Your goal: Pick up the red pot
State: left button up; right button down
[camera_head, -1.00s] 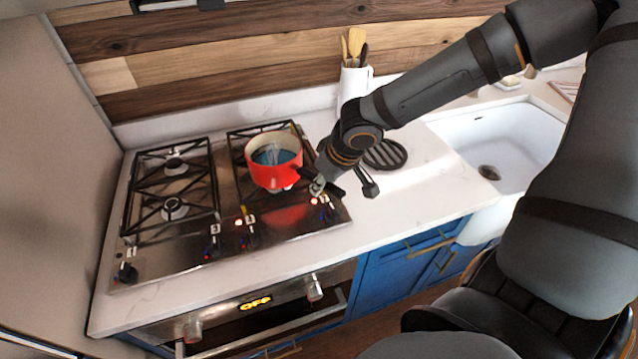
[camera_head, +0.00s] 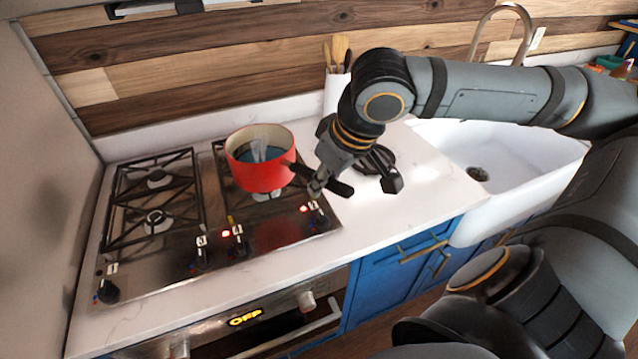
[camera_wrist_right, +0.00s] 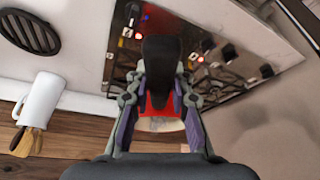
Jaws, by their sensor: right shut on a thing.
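The red pot (camera_head: 262,176) has a dark handle and a bluish inside, where a pale shape shows. In the head view it hangs above the right side of the stove, apart from the grate below it, and looks roughly upright. My right gripper (camera_head: 317,184) is shut on the pot's dark handle, to the right of the pot. In the right wrist view the handle (camera_wrist_right: 160,62) runs between the two fingers, with part of the red pot (camera_wrist_right: 158,106) behind. My left gripper is not in view.
The stove (camera_head: 190,240) has black grates and front knobs. A white utensil holder (camera_head: 335,92) stands behind my right arm. A black round trivet (camera_wrist_right: 30,32) lies on the counter (camera_head: 425,185). A white sink (camera_head: 520,150) is at the right. The wooden wall rises behind.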

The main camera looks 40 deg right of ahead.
aim_at(335, 190)
jog(key=s+b, duration=0.2)
jog(key=shift+s+a+r+b, duration=0.1)
jog(key=shift+a+r+b, duration=0.1)
jog(key=shift+r+b, duration=0.2)
jog(key=shift+s+a+r+b, duration=0.2)
jog(key=shift+s+r+b, duration=0.05)
jog(key=shift+s+b, duration=0.25)
jog(key=shift+s+a+r+b, duration=0.15)
jog(key=shift+s+r+b, duration=0.15)
jog(key=shift+s, duration=0.2)
jog(key=shift+s+a+r+b, duration=0.15)
jog(key=shift+s+r+b, duration=0.15)
jog(key=shift+s, duration=0.25)
jog(key=shift+s+a+r+b, duration=0.2)
jog(key=shift+s+r, duration=0.1)
jog(key=shift+s, duration=0.2)
